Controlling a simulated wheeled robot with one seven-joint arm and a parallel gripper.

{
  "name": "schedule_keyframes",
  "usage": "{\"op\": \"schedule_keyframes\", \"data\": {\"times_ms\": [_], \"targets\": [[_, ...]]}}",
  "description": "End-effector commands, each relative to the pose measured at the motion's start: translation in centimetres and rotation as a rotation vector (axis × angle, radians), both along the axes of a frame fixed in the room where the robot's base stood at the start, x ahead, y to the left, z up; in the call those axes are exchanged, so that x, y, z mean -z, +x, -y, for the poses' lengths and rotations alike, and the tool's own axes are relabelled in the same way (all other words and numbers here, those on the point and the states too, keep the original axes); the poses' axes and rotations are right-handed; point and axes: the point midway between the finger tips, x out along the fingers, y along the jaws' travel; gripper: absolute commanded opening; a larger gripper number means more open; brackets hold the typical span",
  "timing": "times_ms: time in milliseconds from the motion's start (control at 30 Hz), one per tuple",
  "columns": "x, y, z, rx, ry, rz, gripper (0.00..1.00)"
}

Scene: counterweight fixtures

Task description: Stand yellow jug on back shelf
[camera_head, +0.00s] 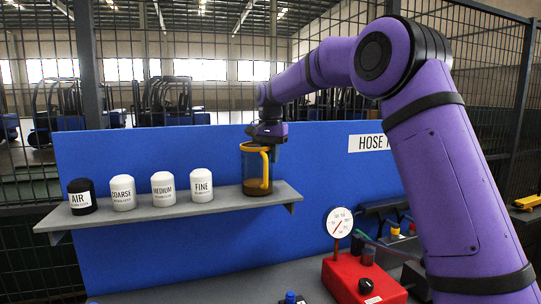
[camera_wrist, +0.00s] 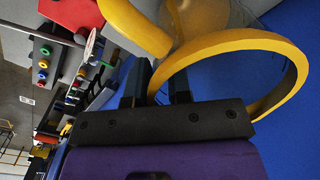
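The yellow jug (camera_head: 256,173) has a clear body with a yellow rim, handle and base. It is upright at the right end of the grey shelf (camera_head: 150,222). Its base looks level with the shelf top; I cannot tell whether it touches. My gripper (camera_head: 266,138) is above the jug, pointing down at its rim. In the wrist view, the yellow rim (camera_wrist: 285,82) passes between my two close-set fingers (camera_wrist: 158,88), which look shut on it. The handle shows at the top of that view, clear of the fingers.
A black AIR canister (camera_head: 82,198) and white COARSE (camera_head: 122,193), MEDIUM (camera_head: 163,189) and FINE (camera_head: 201,186) canisters stand left of the jug. A blue panel (camera_head: 340,190) rises behind. A red gauge box (camera_head: 360,282) sits lower right.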

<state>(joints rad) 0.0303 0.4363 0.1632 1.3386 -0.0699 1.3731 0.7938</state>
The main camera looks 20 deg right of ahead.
Motion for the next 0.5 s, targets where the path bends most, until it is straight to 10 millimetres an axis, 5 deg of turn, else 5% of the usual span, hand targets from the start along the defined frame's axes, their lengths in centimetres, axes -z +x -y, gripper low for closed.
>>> {"op": "schedule_keyframes", "data": {"times_ms": [500], "targets": [[-1.4,0.0,0.0,0.000,0.000,0.003,0.36]]}}
